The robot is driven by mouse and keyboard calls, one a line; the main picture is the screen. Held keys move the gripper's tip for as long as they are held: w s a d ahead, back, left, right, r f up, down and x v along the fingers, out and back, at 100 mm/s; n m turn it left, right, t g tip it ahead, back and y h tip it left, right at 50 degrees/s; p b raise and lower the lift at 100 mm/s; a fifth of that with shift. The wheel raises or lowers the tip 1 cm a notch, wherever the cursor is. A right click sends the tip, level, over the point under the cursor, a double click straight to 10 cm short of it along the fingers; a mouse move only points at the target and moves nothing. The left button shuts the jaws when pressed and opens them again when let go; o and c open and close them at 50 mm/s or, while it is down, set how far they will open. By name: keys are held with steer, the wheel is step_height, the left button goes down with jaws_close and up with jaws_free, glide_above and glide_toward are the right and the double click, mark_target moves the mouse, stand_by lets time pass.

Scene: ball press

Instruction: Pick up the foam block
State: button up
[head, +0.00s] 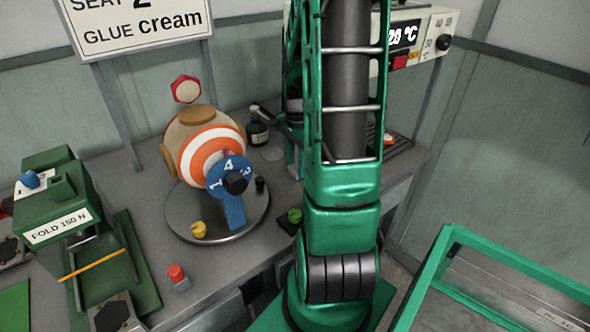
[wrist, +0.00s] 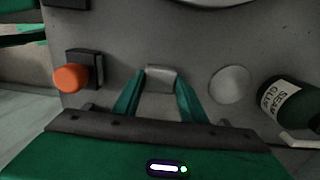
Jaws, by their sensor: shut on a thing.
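My gripper (wrist: 161,82) shows in the wrist view, its two green fingers closed on the sides of a small grey block, the foam block (wrist: 162,77). The block sits between the fingertips, with the grey bench top behind it. I cannot tell whether it touches the bench. In the head view my own green arm covers the middle of the picture, and the block is not visible there.
The glue bottle (wrist: 285,102) and a pale round disc (wrist: 230,84) are right of my fingers. An orange knob (wrist: 70,78) is at left. In the head view, a striped ball (head: 210,150) sits in a round stand, with a green fold press (head: 60,205) at left.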

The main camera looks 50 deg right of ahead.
steer(key=shift+r, duration=0.15)
step_height(320, 180, up, 4)
steer(key=shift+a+r, duration=0.15)
steer(key=a+r, duration=0.6)
steer(key=a, duration=0.5)
steer(key=m, duration=0.8)
glide_toward(295, 168)
steer(key=s+f, duration=0.2)
steer(key=s+a+f, duration=0.1)
steer(key=s+f, duration=0.1)
steer(key=shift+s, duration=0.25)
steer(key=shift+w+d+f+m, duration=0.1)
steer(key=shift+d+f+m, duration=0.15)
steer(key=shift+m, duration=0.15)
steer(key=w+d, duration=0.1)
steer(key=w, duration=0.4)
steer(key=w+d, duration=0.1)
steer(key=w, duration=0.5)
steer(key=w+d, duration=0.2)
steer(key=w, duration=0.3)
steer(key=shift+w, duration=0.2)
steer(key=shift+w+f, duration=0.2)
steer(key=shift+w, duration=0.05)
steer(key=shift+f, duration=1.55)
